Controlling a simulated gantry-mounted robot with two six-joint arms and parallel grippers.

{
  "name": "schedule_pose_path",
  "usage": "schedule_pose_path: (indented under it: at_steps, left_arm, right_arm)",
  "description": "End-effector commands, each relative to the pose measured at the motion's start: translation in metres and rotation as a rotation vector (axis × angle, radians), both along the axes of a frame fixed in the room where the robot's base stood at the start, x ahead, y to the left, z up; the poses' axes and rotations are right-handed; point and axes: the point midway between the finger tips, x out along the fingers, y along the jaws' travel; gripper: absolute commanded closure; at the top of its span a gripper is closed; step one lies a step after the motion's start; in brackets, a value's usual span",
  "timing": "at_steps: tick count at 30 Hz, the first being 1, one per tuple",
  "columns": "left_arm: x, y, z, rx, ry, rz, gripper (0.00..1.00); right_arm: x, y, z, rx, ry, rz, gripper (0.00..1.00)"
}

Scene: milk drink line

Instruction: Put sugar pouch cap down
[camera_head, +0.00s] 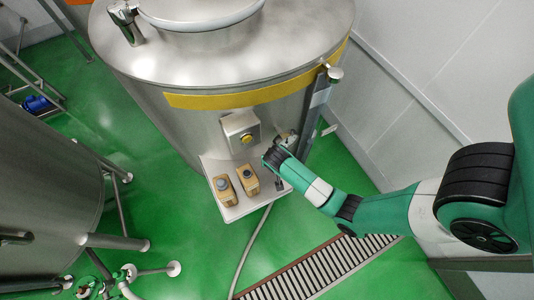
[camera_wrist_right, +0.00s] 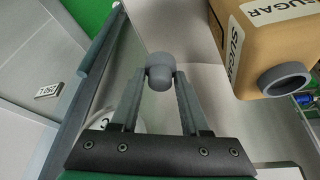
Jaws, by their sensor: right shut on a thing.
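My right gripper (camera_wrist_right: 161,82) is shut on a small round grey cap (camera_wrist_right: 160,71), held between its fingertips in the right wrist view. A brown pouch marked SUGAR (camera_wrist_right: 265,45) is at the upper right there, apart from the fingers. Its grey spout (camera_wrist_right: 285,79) is uncapped, with a dark opening. In the head view my right gripper (camera_head: 279,183) is over the right side of the small metal shelf (camera_head: 237,212), beside two brown pouches. The cap cannot be made out there. My left gripper is not in view.
The left pouch (camera_head: 222,191) and right pouch (camera_head: 248,181) stand side by side on the shelf. The shelf's right end looks bare.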

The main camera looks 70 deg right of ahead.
Motion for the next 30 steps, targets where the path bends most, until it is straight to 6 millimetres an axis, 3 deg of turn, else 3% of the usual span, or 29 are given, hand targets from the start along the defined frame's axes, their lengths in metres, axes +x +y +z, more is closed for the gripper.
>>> schedule_pose_path:
  at_steps: [6, 12, 18, 30]
  left_arm:
    - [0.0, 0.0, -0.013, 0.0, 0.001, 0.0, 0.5]
    - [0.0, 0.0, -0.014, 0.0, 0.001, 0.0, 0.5]
    - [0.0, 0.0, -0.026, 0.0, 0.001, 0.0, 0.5]
    - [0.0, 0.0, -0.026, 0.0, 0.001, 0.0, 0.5]
  right_arm:
    - [-0.001, 0.001, -0.046, 0.002, 0.004, 0.001, 1.0]
    - [0.0, 0.0, -0.055, 0.001, 0.0, 0.0, 1.0]
    - [0.0, 0.001, -0.089, 0.002, 0.002, 0.001, 1.0]
    - [0.0, 0.001, -0.096, 0.001, 0.001, 0.001, 1.0]
